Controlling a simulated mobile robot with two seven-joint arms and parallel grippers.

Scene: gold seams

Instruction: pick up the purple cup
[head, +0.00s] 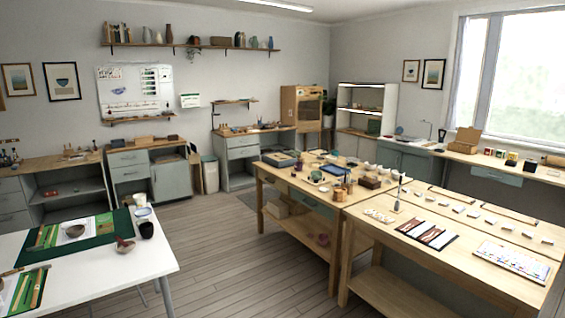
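No cup shows clearly as purple at this size. Two small mauve-pink vessels (322,240) sit on the lower shelf of the middle wooden workbench; I cannot tell if either is the purple cup. A dark, nearly black cup (146,230) stands upright at the right side of the white table (110,280) at the front left. Several small cups and jars (340,194) stand on the middle workbench, too small to tell their colours well. Neither of my grippers is in view.
The wooden workbenches (388,256) fill the right side, holding tiles, cards and a paint tray (511,262). Open wooden floor (225,262) lies between.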

